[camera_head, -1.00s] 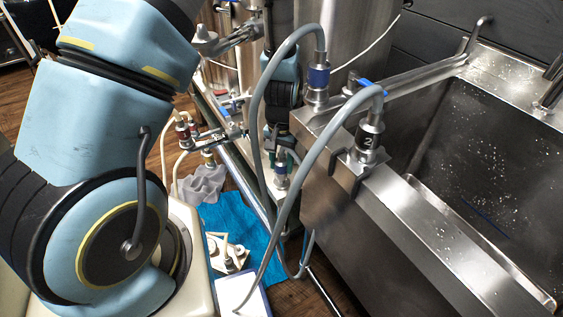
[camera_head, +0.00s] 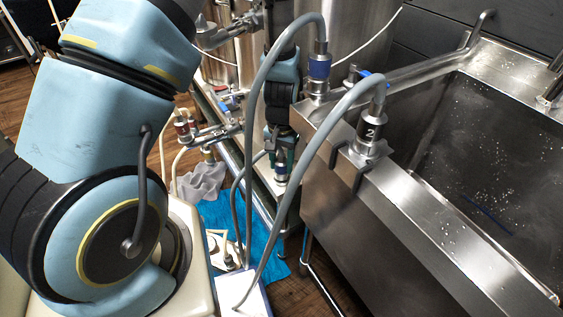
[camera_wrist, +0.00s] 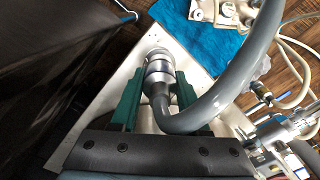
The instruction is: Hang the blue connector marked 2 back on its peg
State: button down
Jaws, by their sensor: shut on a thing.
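My gripper (camera_head: 281,166) has green fingers and points down between the metal vessel and the sink's front. Another connector (camera_head: 370,134), dark-banded and marked 2, sits upright in a bracket (camera_head: 352,164) on the sink's edge. No empty peg can be made out clearly.
The steel sink (camera_head: 460,170) fills the right. Grey hoses (camera_head: 252,100) loop down in front of my gripper. A red-banded connector (camera_head: 183,128) and valves are at left.

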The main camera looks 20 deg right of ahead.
jog(key=shift+f, duration=0.2)
jog(key=shift+c, duration=1.6)
grip_release()
